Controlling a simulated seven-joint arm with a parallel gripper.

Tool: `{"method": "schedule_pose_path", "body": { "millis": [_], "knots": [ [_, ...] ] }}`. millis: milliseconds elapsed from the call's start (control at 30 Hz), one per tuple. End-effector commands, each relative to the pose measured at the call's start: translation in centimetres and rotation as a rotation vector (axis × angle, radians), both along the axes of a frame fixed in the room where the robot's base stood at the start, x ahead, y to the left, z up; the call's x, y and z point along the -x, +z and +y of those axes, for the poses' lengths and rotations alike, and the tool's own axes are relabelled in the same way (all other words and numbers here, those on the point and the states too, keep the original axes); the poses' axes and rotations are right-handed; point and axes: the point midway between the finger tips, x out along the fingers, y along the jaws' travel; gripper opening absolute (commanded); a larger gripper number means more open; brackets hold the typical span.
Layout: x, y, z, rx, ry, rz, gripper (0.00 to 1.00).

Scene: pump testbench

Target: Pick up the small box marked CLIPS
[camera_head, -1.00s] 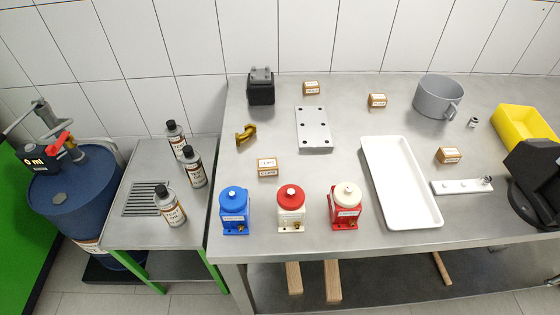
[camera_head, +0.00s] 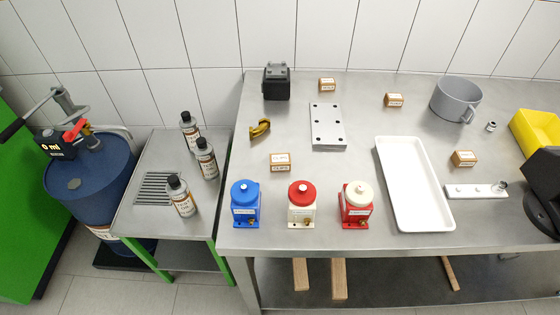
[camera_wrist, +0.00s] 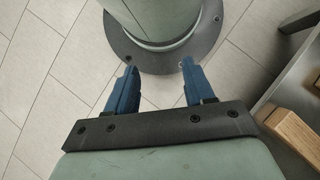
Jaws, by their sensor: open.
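The small brown box with a white label (camera_head: 280,162) stands on the steel bench, behind the blue and white pump bottles. Its label is small but seems to read CLIPS. Similar small brown boxes stand at the back (camera_head: 327,85), further right (camera_head: 394,100) and right of the white tray (camera_head: 463,158); I cannot read their labels surely. My gripper (camera_wrist: 154,82) shows only in the wrist view. Its two blue fingers are apart with nothing between them. It is over the tiled floor and my round base, away from the boxes.
A white tray (camera_head: 446,220) lies right. A bench edge (camera_wrist: 290,82) shows beside my gripper.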

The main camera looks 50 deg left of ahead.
Motion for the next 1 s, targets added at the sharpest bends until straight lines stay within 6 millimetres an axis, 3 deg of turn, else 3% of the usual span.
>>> {"method": "schedule_pose_path", "body": {
  "millis": [367, 667, 767, 1000],
  "knots": [
    [0.0, 0.0, 0.0, 0.0, 0.0, 0.0, 0.88],
    [-0.8, -0.2, 0.0, -0.001, -0.014, -0.014, 0.88],
    [-3.0, -0.4, -0.1, -0.008, -0.055, -0.052, 0.88],
    [-13.1, -0.5, -1.6, -0.028, -0.242, -0.228, 0.88]
  ]
}}
